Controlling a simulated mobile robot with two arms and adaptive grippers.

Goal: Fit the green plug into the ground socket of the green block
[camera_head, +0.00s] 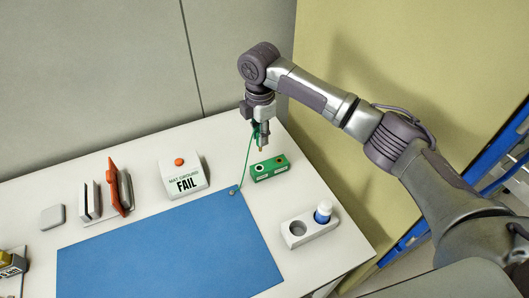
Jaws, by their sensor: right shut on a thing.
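The green block (269,168) stands near the table's back right edge, with dark and red sockets on its top and a lighter one on its front. My right gripper (261,138) points down just above and behind the block. It is shut on the green plug (258,149), which is small and mostly hidden by the fingers. A green cord (249,150) runs from the plug down to a stud (234,190) at the corner of the blue mat (165,250). The plug looks apart from the block. My left gripper is not in view.
A white tester (184,178) reading "MAT GROUND FAIL" stands left of the block. Red and white upright items (118,187) and a grey box (52,217) stand at the left. The mat is clear.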

